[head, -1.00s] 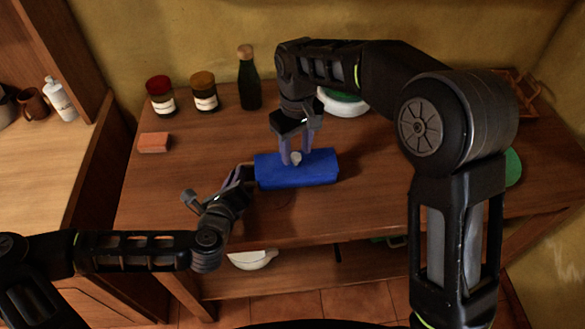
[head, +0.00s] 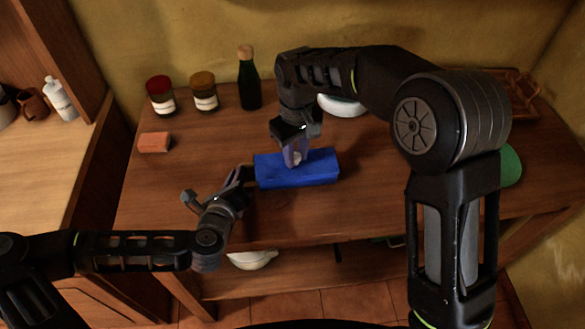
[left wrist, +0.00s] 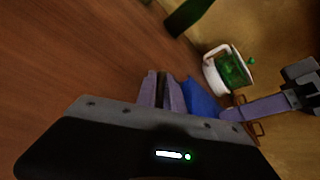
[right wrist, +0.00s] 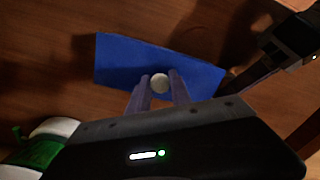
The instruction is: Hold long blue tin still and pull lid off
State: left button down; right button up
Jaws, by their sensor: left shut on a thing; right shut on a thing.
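The long blue tin (head: 312,176) lies on the wooden counter; its blue lid with a pale round knob (right wrist: 159,83) is on top. My left gripper (head: 248,176) is at the tin's left end, shut on the tin; its fingers block part of the contact in the left wrist view (left wrist: 163,80). My right gripper (head: 293,160) comes down from above and is shut on the knob, one finger to each side in the right wrist view (right wrist: 158,80). No clear gap shows between lid and tin.
A red-lidded jar (head: 160,97), a brown-lidded jar (head: 204,92) and a dark green bottle (head: 250,85) stand at the back. An orange block (head: 154,142) lies at the left. A white and green pot (head: 342,104) is behind my right arm. The counter in front is clear.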

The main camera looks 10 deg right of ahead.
aim_at(296, 155)
pick_arm(q)
jog(key=shift+f, duration=0.1)
pick_arm(e)
grip_shut()
jog(key=shift+r, duration=0.1)
jog(key=shift+r, duration=1.45)
pick_arm(q)
jog(key=c, duration=1.4)
grip_release()
pick_arm(e)
jog(key=shift+d, duration=0.1)
pick_arm(q)
jog(key=shift+o, duration=0.2)
notch_tip(296, 155, up, 10)
jog(key=shift+d+r, duration=0.1)
jog(key=shift+r, duration=0.05)
